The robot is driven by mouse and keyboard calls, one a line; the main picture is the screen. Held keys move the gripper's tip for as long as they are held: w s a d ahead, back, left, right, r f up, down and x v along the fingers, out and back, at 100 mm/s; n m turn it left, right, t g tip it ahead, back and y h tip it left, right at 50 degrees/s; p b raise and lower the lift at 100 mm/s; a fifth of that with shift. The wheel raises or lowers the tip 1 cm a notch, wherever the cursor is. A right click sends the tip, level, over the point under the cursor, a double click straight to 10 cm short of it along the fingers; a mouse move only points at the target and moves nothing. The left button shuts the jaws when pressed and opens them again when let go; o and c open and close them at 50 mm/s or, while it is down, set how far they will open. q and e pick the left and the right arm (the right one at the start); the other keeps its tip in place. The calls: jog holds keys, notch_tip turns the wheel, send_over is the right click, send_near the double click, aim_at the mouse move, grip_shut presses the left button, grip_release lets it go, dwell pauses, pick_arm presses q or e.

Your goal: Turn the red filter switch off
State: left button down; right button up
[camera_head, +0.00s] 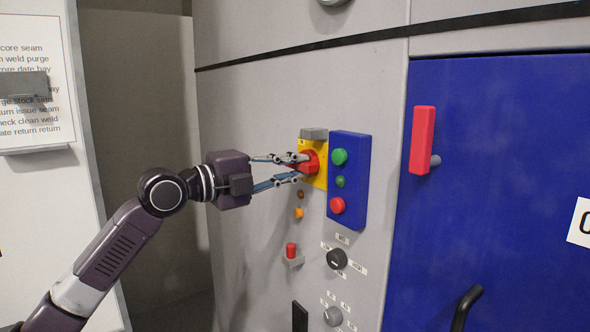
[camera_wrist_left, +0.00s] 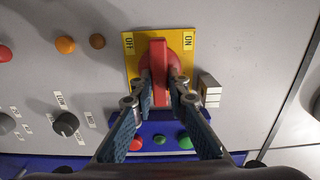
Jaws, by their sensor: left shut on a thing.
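The red filter switch (camera_head: 308,159) is a rotary knob with a bar handle on a yellow plate (camera_head: 320,181) on the grey cabinet. In the left wrist view, the red switch (camera_wrist_left: 158,62) has its bar upright in the picture, between the OFF label (camera_wrist_left: 129,43) at left and the ON label (camera_wrist_left: 187,41) at right. My left gripper (camera_head: 302,167) is shut on the switch's bar, one finger on each side. My right gripper is not in view.
A blue box (camera_head: 348,180) with green and red buttons sits just right of the yellow plate. A grey block (camera_head: 314,134) is just above it. Small orange lamps (camera_head: 299,212), a red push button (camera_head: 291,250) and black knob (camera_head: 337,259) sit below. A red handle (camera_head: 423,140) is on the blue door.

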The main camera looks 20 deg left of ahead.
pick_arm(q)
jog(key=shift+f, duration=0.1)
dwell(0.4)
jog(key=c, duration=1.9)
grip_release()
jog(key=shift+v, duration=6.05)
